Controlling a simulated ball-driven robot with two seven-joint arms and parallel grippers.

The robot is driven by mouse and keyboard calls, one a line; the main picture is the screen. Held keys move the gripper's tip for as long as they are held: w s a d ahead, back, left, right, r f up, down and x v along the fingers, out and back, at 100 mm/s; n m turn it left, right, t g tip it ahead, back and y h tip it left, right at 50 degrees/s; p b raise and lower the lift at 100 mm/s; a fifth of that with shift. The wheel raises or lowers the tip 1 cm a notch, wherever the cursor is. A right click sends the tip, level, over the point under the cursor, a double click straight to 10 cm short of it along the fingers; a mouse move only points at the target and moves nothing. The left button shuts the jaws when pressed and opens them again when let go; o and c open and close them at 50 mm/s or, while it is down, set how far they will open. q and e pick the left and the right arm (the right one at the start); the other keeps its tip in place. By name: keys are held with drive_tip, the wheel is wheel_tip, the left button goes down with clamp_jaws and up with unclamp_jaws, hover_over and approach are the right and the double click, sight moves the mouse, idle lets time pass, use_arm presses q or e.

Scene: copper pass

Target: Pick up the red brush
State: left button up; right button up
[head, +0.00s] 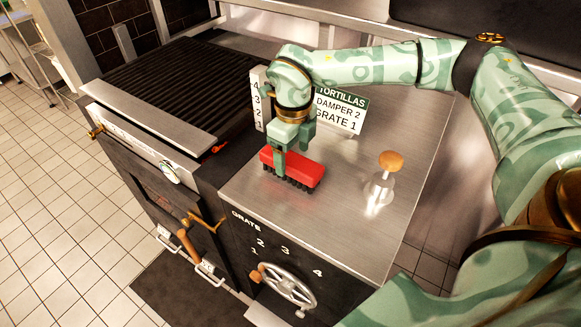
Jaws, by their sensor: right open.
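The red brush (307,171) has a red block body and dark bristles pointing down. It rests on the steel counter (345,222) in the middle of the head view. My right gripper (284,165) reaches down over the brush from above. Its jaws are open, and the near finger hangs in front of the red body, covering part of it. The far finger's lower end is hidden behind the brush. I cannot tell whether the fingers touch it. My left gripper is not in the view.
A wooden-topped metal knob (391,161) stands right of the brush. A sign (340,112) reading "TORTILLAS DAMPER 2 GRATE 1" and a numbered scale (258,98) stand behind. A ribbed grill (168,82) lies left. A handwheel (288,286) is on the counter's front. Counter space between brush and knob is free.

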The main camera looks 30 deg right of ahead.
sight(291, 158)
wheel_tip(291, 158, down, 4)
drive_tip(key=shift+w+a+f+b, duration=0.1)
drive_tip(key=shift+w+b, duration=0.05)
drive_tip(key=shift+b, duration=0.3)
drive_tip(key=c, duration=1.2)
drive_tip(key=shift+o, duration=0.2)
drive_tip(key=shift+r, duration=0.2)
drive_tip(key=shift+r, duration=0.2)
drive_tip(key=r, duration=0.1)
drive_tip(key=r+p, duration=0.1)
drive_tip(key=r, duration=0.2)
drive_tip(key=shift+s+a+p, duration=0.25)
drive_tip(key=shift+s+p, duration=0.05)
drive_tip(key=shift+p, duration=0.05)
drive_tip(key=s+a+r+p, duration=0.2)
drive_tip(key=s+a+r, duration=0.5)
drive_tip(key=s, duration=0.4)
drive_tip(key=shift+a+r, duration=0.2)
drive_tip(key=shift+r, duration=0.6)
